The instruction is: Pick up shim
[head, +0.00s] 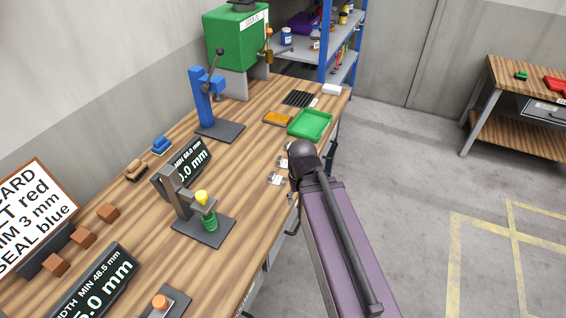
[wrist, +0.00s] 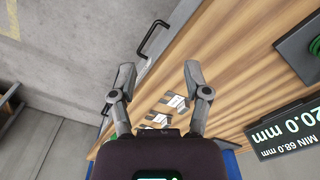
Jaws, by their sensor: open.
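Small silvery plates with white labels, which look like the shims, lie near the front edge of the bench. In the head view, one (head: 276,179) lies just left of my arm's dark end, and another (head: 282,162) lies a little behind it. In the wrist view, one labelled plate (wrist: 177,101) and another piece (wrist: 158,118) lie low between the finger bases. The labels are too small to read. My gripper (wrist: 160,75) is open and empty above the bench's front edge, with its fingers wide apart. In the head view my arm hides the gripper.
The wooden bench (head: 150,208) carries a grey gauge stand (head: 187,203) with a green and yellow part, a blue press (head: 203,100), a green tray (head: 311,124) and an orange item (head: 278,118). A black handle (wrist: 152,36) projects from the bench front.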

